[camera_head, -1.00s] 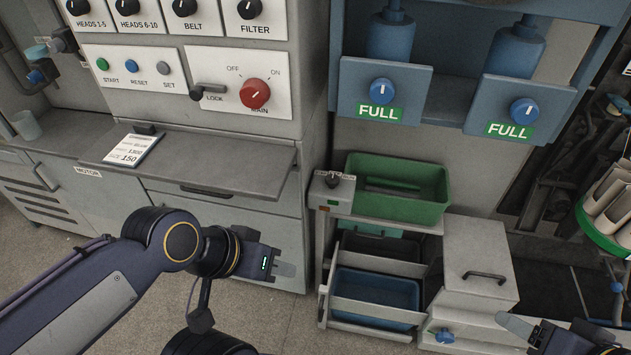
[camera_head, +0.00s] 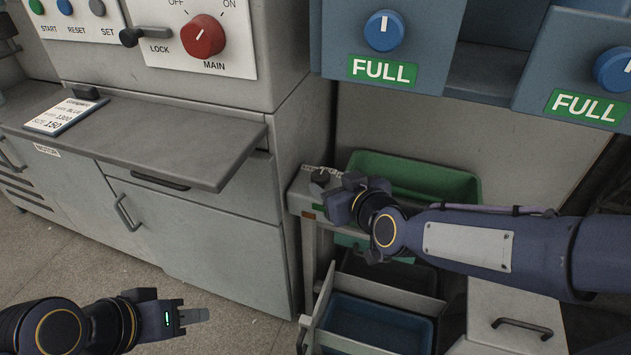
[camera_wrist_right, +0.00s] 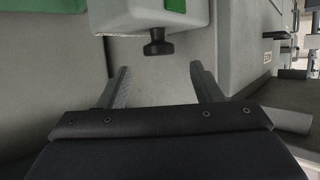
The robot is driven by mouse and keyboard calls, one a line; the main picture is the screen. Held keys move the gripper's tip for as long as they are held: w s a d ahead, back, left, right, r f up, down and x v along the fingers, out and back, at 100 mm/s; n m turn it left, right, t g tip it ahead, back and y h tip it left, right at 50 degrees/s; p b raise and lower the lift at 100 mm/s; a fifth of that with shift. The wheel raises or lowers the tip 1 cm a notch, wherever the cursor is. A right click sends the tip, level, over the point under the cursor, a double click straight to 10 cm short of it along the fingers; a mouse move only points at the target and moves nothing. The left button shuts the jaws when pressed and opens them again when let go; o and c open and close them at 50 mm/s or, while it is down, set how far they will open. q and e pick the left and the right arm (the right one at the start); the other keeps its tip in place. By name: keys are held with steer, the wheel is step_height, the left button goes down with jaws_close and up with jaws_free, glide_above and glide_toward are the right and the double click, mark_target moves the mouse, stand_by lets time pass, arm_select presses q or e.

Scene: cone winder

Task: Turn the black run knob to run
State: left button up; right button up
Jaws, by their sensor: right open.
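The black run knob (camera_head: 320,178) is on a small grey control box (camera_head: 300,200) at the cart's top left corner. In the right wrist view the knob (camera_wrist_right: 157,45) sticks out from the box (camera_wrist_right: 140,16), ahead of and roughly centred between my open fingers. My right gripper (camera_head: 338,188) reaches in from the right beside the box; its fingertips (camera_wrist_right: 160,74) are empty and appear short of the knob. My arm hides part of the box, and the knob's setting is not readable. My left gripper (camera_head: 195,316) is low at the left, away from the knob; its jaw gap is not visible.
A green bin (camera_head: 425,178) sits behind my right forearm, with a blue bin (camera_head: 375,318) below. A grey shelf (camera_head: 150,135) juts out at left. Blue panels (camera_head: 350,20) with FULL labels hang above. The red MAIN knob (camera_head: 203,36) is at upper left.

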mark_target(322, 176)
steer(key=b+x, duration=0.1)
steer(key=x, duration=0.4)
steer(key=shift+w+f+b, duration=0.25)
steer(key=shift+b, duration=0.1)
